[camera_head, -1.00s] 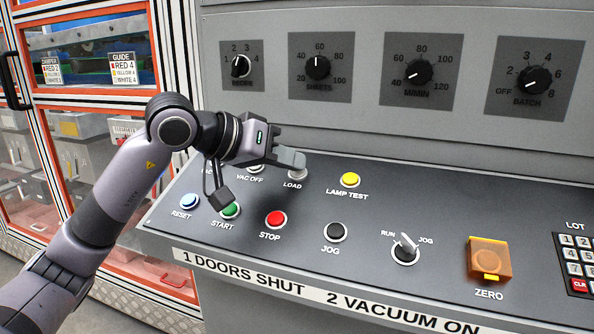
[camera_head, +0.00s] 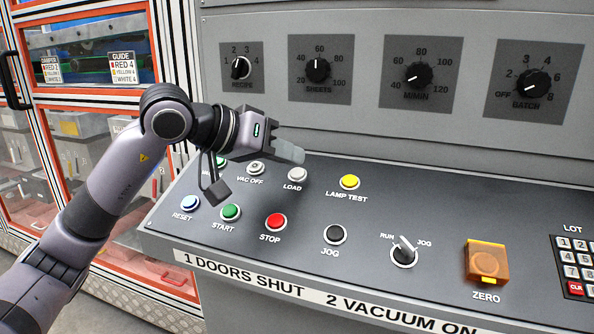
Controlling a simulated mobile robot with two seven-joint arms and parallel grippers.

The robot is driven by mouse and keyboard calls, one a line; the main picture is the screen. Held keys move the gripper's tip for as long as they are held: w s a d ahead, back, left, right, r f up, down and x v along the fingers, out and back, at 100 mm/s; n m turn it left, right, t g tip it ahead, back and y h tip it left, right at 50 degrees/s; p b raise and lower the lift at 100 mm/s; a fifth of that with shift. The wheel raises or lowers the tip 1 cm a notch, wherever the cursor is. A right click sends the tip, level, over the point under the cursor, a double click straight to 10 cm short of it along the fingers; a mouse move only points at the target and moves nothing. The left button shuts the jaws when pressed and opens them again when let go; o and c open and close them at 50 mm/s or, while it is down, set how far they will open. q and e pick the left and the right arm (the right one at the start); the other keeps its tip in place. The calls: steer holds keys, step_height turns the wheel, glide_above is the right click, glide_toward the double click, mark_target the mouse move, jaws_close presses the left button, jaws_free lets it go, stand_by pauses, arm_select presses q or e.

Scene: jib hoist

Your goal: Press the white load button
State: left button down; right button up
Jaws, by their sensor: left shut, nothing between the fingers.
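The white load button (camera_head: 297,174) sits in the back row of the sloped grey panel, above the label LOAD. Its lower part shows. My left gripper (camera_head: 298,155) is shut and empty. Its fingertips are above and just behind the button in the picture, and they appear apart from it. My right gripper is not in view.
The vac off button (camera_head: 255,167) is left of the load button and the yellow lamp test button (camera_head: 349,182) is right of it. Dials line the upright panel behind.

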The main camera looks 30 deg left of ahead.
arm_select(q)
steer(key=r+p, duration=0.1)
steer(key=s+r, duration=0.1)
steer(key=r, duration=0.1)
steer(key=r+p, duration=0.1)
steer(key=shift+s+d+r+p, duration=0.2)
steer(key=shift+s+r+p, duration=0.05)
steer(key=shift+s+p, duration=0.15)
stand_by(0.5)
